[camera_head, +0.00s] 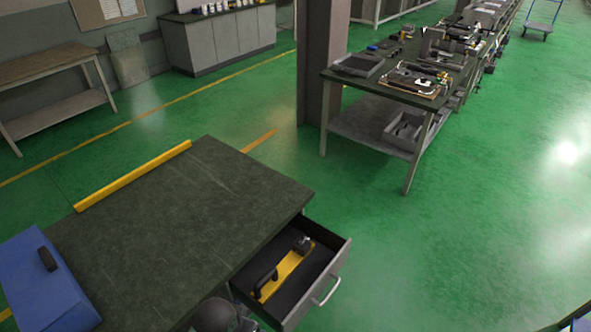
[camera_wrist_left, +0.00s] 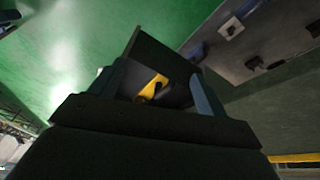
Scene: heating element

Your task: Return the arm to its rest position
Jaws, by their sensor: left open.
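My left gripper (camera_wrist_left: 158,70) shows in the left wrist view with its two fingers spread apart and nothing between them. Beyond the fingers is the open drawer (camera_wrist_left: 160,48), with part of a yellow tool (camera_wrist_left: 152,86) inside it. In the head view a dark rounded part of what looks like my left arm (camera_head: 214,315) shows at the bottom edge, by the workbench's front. The gripper's fingers are hidden there. The drawer (camera_head: 334,262) is pulled out, and the yellow tool with a black handle (camera_head: 284,272) lies in it. My right gripper is not in view.
The dark-topped workbench (camera_head: 190,215) bears a blue case (camera_head: 45,285) at its left end and a yellow strip (camera_head: 135,175) along its far edge. A pillar (camera_head: 322,60) and a cluttered table (camera_head: 390,80) stand farther back.

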